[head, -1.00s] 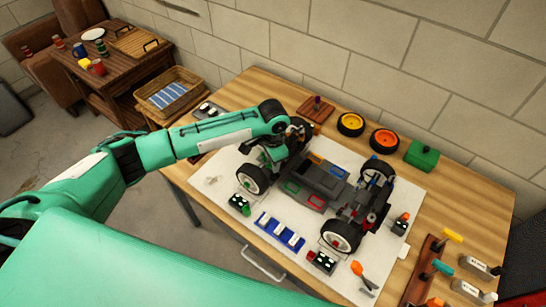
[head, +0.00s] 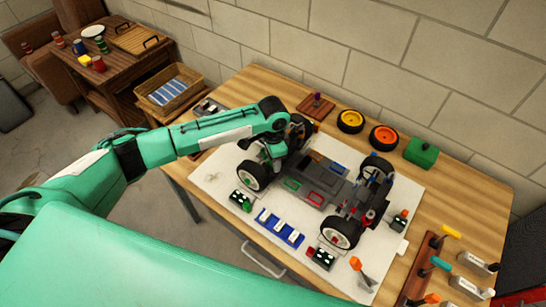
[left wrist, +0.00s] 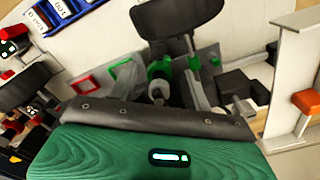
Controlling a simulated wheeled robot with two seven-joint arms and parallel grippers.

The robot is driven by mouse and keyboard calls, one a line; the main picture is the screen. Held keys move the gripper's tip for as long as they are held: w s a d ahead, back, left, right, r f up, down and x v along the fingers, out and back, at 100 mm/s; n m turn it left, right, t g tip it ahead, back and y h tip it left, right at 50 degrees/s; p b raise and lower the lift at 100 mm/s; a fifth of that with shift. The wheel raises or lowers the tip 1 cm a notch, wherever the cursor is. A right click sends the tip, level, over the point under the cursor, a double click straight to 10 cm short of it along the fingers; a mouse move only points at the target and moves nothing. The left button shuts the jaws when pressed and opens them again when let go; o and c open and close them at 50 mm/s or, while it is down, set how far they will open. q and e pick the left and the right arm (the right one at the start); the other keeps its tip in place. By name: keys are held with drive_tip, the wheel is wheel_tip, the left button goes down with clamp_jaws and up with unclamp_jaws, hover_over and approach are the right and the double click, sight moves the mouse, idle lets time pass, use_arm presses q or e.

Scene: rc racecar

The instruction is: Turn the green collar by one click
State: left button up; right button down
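The RC car (head: 325,185) sits on a white mat (head: 215,185) on the wooden bench. In the left wrist view a green collar (left wrist: 160,68) shows around a light shaft, beside the car's dark wheel. Another green part (left wrist: 194,62) is just right of it. My left gripper (head: 272,148) is low over the car's left end, near the wheels there. In the head view it hides the collar area. My right gripper is out of view.
A blue tray (head: 279,229) and small dark blocks lie along the mat's front. Yellow (head: 351,121) and orange (head: 383,138) wheels and a green box (head: 421,152) stand behind the car. A tool rack (head: 420,272) is at right. The wall borders the bench's back.

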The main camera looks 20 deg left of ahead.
use_arm(q)
wheel_tip(320, 180, up, 14)
drive_tip(key=b, duration=0.2)
drive_tip(key=shift+b, duration=0.35)
drive_tip(key=shift+s+f, duration=0.1)
drive_tip(key=shift+f, duration=0.1)
